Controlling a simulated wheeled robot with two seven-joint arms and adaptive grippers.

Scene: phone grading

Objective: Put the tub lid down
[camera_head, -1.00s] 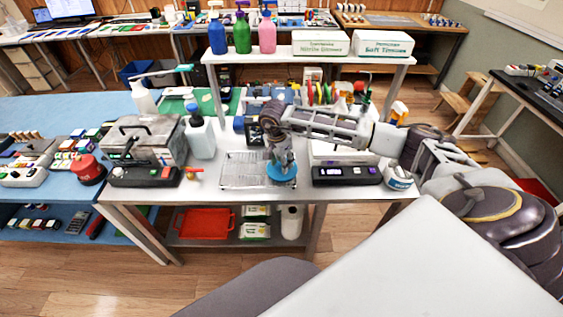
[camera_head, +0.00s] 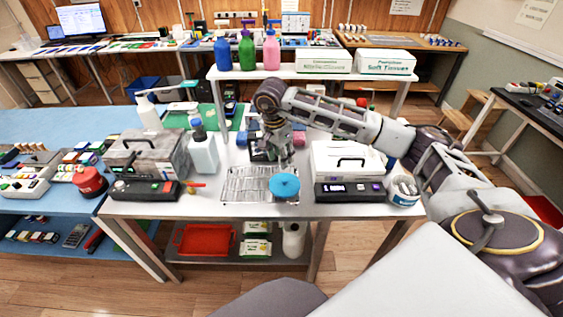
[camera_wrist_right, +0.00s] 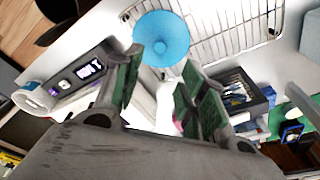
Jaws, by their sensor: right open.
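The tub lid is a round blue disc (camera_head: 284,186) lying at the right front corner of the wire rack (camera_head: 240,184), and it overlaps that corner in the view. It also shows in the right wrist view (camera_wrist_right: 162,36), just beyond my fingertips. My right gripper (camera_head: 287,157) is open and empty, above and behind the lid; its green-padded fingers show apart in the right wrist view (camera_wrist_right: 165,68). A white, open tub (camera_head: 403,191) stands at the table's right front edge. My left gripper is out of view.
A black device with a lit display (camera_head: 349,191) lies between the lid and the tub. A white box with a handle (camera_head: 348,161) stands behind it. A white bottle (camera_head: 203,153) and a grey case (camera_head: 147,155) stand left of the rack. A raised shelf (camera_head: 310,75) spans the back.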

